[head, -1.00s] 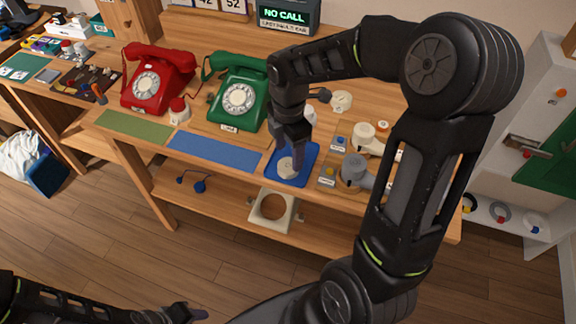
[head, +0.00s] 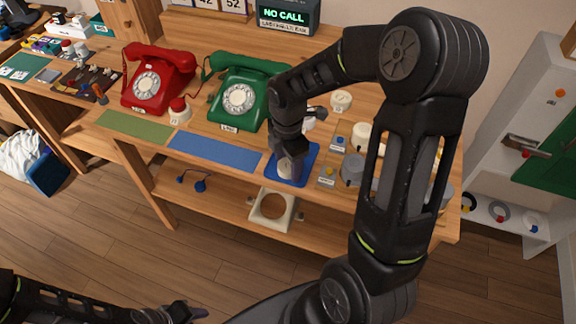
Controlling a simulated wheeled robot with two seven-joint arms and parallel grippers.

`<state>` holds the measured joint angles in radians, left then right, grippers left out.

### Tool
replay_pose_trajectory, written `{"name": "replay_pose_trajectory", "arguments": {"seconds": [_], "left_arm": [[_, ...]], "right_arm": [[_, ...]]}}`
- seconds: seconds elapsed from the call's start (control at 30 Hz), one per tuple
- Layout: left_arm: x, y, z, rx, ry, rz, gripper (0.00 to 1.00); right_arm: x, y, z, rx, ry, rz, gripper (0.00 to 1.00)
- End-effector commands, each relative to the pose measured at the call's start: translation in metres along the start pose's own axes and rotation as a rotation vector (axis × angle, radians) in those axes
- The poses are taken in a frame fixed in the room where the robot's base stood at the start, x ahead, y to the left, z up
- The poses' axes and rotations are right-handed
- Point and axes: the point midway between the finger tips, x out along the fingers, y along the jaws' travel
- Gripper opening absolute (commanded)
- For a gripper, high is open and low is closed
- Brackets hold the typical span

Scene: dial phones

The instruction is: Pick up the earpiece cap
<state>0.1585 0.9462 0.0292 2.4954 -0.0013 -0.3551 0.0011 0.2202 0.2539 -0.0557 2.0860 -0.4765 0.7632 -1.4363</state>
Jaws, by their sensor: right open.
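A small pale round cap (head: 285,172), which looks like the earpiece cap, sits on the blue tray (head: 304,160) at the front edge of the workbench. My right gripper (head: 290,170) is open and points down at the tray, right over the cap. Its fingers hide much of the cap, and I cannot tell whether they touch it. My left gripper (head: 190,312) is low at the bottom of the view, away from the bench; its jaws are too small and dark to read.
A green phone (head: 238,98) and a red phone (head: 146,88) stand left of my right arm. A blue mat (head: 215,152) and a green mat (head: 133,126) lie along the front edge. Grey and cream parts (head: 353,168) stand close right of the tray.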

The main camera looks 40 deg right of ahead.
Motion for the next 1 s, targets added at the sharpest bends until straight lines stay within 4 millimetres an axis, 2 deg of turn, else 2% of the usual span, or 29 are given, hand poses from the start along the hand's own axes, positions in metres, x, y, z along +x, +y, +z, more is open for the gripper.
{"name": "replay_pose_trajectory", "arguments": {"seconds": [0.2,0.7,1.0], "left_arm": [[0.0,0.0,0.0,0.0,0.0,0.0,0.36],[0.0,0.0,0.0,0.0,0.0,0.0,0.36],[0.0001,0.0,0.0,0.0,0.0,0.0,0.36]], "right_arm": [[-0.0003,0.0001,0.0,0.0,0.0,0.0,0.59],[-0.0003,0.0002,-0.0001,0.0,0.0,0.0,0.18],[-0.0033,0.0006,0.0,0.0,0.0,0.002,0.17]]}}
